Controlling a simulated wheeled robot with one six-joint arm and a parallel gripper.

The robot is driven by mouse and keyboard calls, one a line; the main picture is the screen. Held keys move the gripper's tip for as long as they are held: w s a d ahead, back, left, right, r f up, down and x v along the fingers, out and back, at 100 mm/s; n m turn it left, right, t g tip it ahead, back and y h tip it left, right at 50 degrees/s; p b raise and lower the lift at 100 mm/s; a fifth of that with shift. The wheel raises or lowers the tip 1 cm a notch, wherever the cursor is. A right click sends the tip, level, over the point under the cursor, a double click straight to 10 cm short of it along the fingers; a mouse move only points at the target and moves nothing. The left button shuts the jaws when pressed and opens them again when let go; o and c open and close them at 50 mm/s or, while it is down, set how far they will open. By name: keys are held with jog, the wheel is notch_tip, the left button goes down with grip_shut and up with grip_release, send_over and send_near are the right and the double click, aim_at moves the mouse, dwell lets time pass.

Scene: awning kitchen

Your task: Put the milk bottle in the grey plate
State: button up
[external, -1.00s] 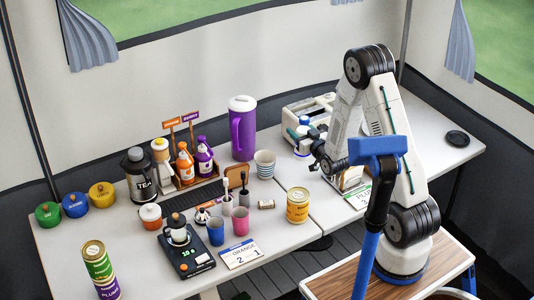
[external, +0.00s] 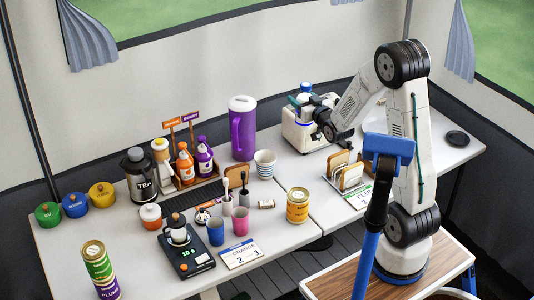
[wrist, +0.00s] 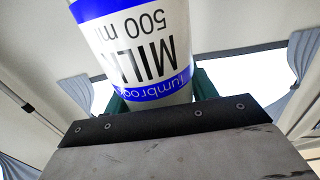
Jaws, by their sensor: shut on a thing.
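The milk bottle (wrist: 135,45) fills the upper middle of the wrist view, white with blue bands and the words MILK and 500 ml upside down. In the external view the bottle (external: 303,100) is upright with a blue cap, in front of a white crate. My gripper (external: 316,106) is shut on it from the right and holds it raised. The dark green fingers show on both sides of the bottle in the wrist view. I cannot surely make out the grey plate; my arm covers part of the right table.
A white crate (external: 298,135) stands behind the bottle. A rack with bread slices (external: 346,175) stands to the right, nearer the front. A dark round object (external: 457,138) lies at far right. A purple jug (external: 242,128) and striped cup (external: 265,163) stand to the left.

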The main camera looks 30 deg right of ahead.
jog(key=d+m+g+h, duration=0.2)
jog(key=d+m+h, duration=0.45)
jog(key=d, duration=3.85)
notch_tip(320, 180, down, 21)
jog(key=n+h, duration=0.1)
jog(key=shift+w+r, duration=0.15)
jog(key=shift+w, duration=0.25)
jog(key=o, duration=1.4)
jog(key=shift+f, duration=0.2)
jog(key=shift+c, duration=0.2)
